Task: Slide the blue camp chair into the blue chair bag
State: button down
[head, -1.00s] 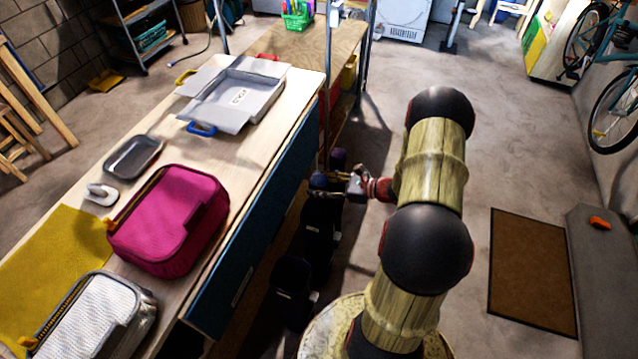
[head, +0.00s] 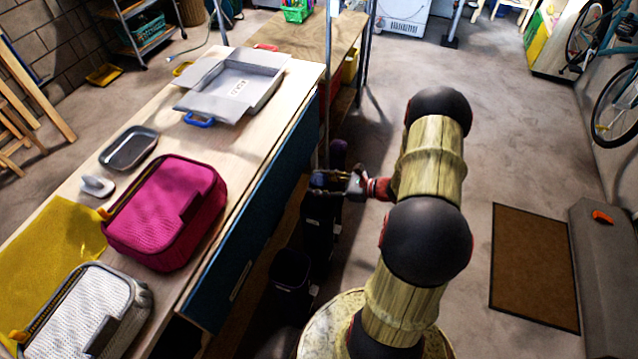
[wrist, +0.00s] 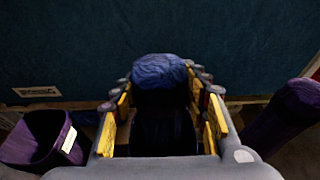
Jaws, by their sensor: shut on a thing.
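My gripper (head: 338,183) is shut on a dark blue rolled bundle, seemingly the blue camp chair (wrist: 158,72), beside the workbench's dark blue side. In the wrist view its yellow-padded fingers (wrist: 160,115) stand on both sides of the chair. The chair's rounded blue top shows; its lower part is in dark shadow. In the head view a dark upright bag with a pale label (head: 318,225) is right below the gripper, perhaps the blue chair bag. I cannot tell whether the chair's lower end is inside it.
An open dark purple bag (wrist: 38,138) with a white label stands left of the gripper in the wrist view. A purple rolled bundle (wrist: 287,115) is at the right. The workbench (head: 225,150) bears a pink case (head: 170,215) and grey tray. Floor right of my arm is clear to a brown mat (head: 535,265).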

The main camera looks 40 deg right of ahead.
dwell(0.3)
jog(key=shift+f, duration=0.25)
jog(key=c, duration=1.2)
grip_release()
jog(key=shift+c, duration=0.2)
jog(key=o, duration=0.3)
jog(key=shift+o, duration=0.2)
jog(key=shift+s+f, duration=0.1)
jog(key=shift+f, duration=0.05)
jog(key=v, duration=1.2)
